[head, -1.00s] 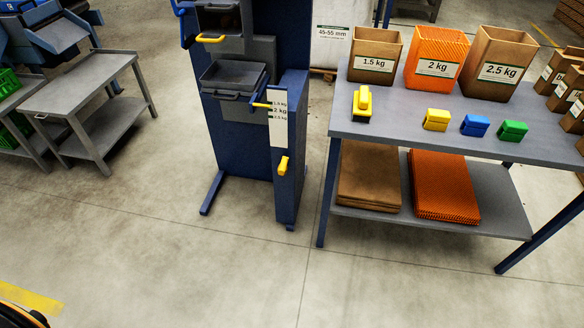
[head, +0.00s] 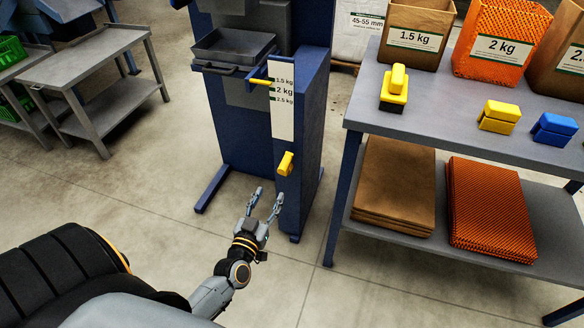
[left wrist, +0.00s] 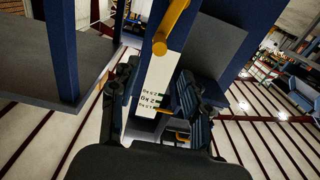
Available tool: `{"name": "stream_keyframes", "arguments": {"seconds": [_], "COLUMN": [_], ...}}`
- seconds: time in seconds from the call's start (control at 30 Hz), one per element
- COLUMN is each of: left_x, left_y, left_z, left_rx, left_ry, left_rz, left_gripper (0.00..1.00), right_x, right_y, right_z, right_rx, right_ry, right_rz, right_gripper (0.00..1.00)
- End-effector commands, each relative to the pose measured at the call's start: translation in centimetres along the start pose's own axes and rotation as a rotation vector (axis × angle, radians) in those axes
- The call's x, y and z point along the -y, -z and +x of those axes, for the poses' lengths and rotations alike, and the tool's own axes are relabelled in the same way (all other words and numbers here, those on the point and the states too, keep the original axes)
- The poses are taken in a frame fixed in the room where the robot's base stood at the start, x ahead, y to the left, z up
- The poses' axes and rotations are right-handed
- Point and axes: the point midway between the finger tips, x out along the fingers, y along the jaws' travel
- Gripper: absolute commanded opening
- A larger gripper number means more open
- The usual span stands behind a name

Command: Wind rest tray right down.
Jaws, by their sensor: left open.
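The rest tray (head: 235,50) is a dark grey shallow tray on the front of the blue machine. A yellow crank handle (head: 286,164) sits low on the blue post. In the left wrist view a yellow handle (left wrist: 173,25) shows large at the top, with the scale plate (left wrist: 160,80) beyond. My left gripper (head: 269,193) is open and empty, below the crank handle and apart from it. Its fingers (left wrist: 155,75) frame the scale plate.
The grey bench (head: 450,120) on the right carries sample bags and coloured blocks, with flat bag stacks on its lower shelf. A grey side table (head: 85,70) stands at the left. The machine's blue foot (head: 212,190) juts forward. Floor in front is clear.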

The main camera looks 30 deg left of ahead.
Motion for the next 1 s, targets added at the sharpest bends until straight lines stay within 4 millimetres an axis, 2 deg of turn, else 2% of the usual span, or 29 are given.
{"name": "stream_keyframes", "arguments": {"seconds": [0.17, 0.4, 0.6, 0.8, 1.0], "left_x": [0.0, 0.0, -0.1, -0.1, -0.1], "left_y": [-0.1, -0.1, -0.2, -0.1, -0.1], "left_z": [3.1, 8.4, 11.5, 12.9, 13.1], "left_rx": [-0.002, -0.001, 0.000, 0.003, 0.004], "left_ry": [-0.001, -0.001, -0.002, -0.003, -0.003], "left_rz": [0.000, 0.000, 0.001, 0.000, 0.001], "left_gripper": [0.47, 0.47, 0.47, 0.47, 0.47], "right_x": [-0.1, -0.2, -0.3, -0.3, -0.3], "right_y": [0.4, 0.8, 0.7, 0.6, 0.6], "right_z": [-1.4, -4.8, -7.4, -8.6, -8.8], "right_rx": [-0.012, -0.029, -0.041, -0.045, -0.045], "right_ry": [-0.002, -0.005, -0.007, -0.008, -0.008], "right_rz": [0.001, 0.003, 0.005, 0.005, 0.006], "right_gripper": [0.40, 0.40, 0.40, 0.40, 0.40]}}
